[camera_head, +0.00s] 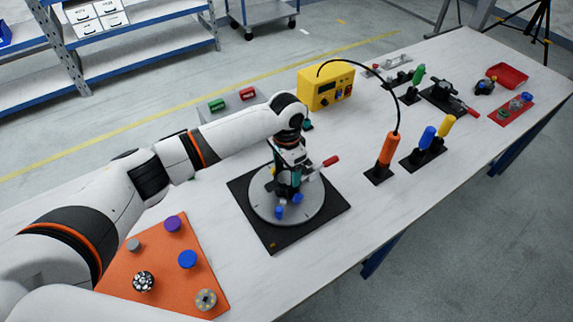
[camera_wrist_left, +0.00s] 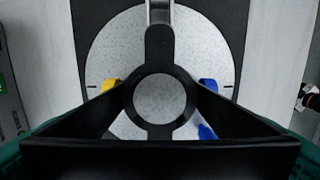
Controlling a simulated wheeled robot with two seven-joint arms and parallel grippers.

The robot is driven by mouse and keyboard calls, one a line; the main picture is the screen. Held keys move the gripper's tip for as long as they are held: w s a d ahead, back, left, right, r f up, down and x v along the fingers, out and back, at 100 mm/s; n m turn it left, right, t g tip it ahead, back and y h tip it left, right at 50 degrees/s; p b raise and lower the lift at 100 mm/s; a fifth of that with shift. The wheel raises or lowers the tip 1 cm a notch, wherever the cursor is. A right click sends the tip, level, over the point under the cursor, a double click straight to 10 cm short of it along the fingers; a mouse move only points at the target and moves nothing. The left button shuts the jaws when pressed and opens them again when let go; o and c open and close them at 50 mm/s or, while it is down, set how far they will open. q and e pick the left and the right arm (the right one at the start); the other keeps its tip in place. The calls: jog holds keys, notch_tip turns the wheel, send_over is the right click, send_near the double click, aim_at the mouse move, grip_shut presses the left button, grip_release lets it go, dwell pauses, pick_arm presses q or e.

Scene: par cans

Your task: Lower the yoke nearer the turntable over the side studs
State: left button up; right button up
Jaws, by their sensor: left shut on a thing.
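The turntable (camera_head: 262,208) is a round grey disc on a black square base plate, and its speckled disc fills the middle of the left wrist view (camera_wrist_left: 120,35). My left gripper (camera_head: 289,172) is over the disc and shut on the black yoke (camera_wrist_left: 160,160). In the left wrist view the yoke's crossbar is close to the camera, and its two arms run down on either side of a black ring with a pale round centre (camera_wrist_left: 160,98). A yellow piece (camera_wrist_left: 111,86) and blue pieces (camera_wrist_left: 208,86) show near the arm ends. The side studs cannot be made out. My right gripper is not in view.
A red-handled lever (camera_head: 330,161) sticks out beside my gripper. An orange mat (camera_head: 150,270) with several knobs lies near left. An orange-handled tool (camera_head: 387,150), blue and yellow handles and a yellow box (camera_head: 318,88) stand to the right and behind. The table front is clear.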

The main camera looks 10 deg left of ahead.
pick_arm(q)
jog(key=shift+f+p, duration=0.1)
jog(key=shift+p, duration=0.3)
dwell(0.7)
jog(key=o, duration=0.7)
jog(key=shift+f, duration=0.1)
jog(key=o, duration=0.4)
notch_tip(320, 180, up, 12)
jog(key=shift+r+b, duration=0.1)
jog(key=shift+b, duration=0.65)
jog(key=shift+s, duration=0.1)
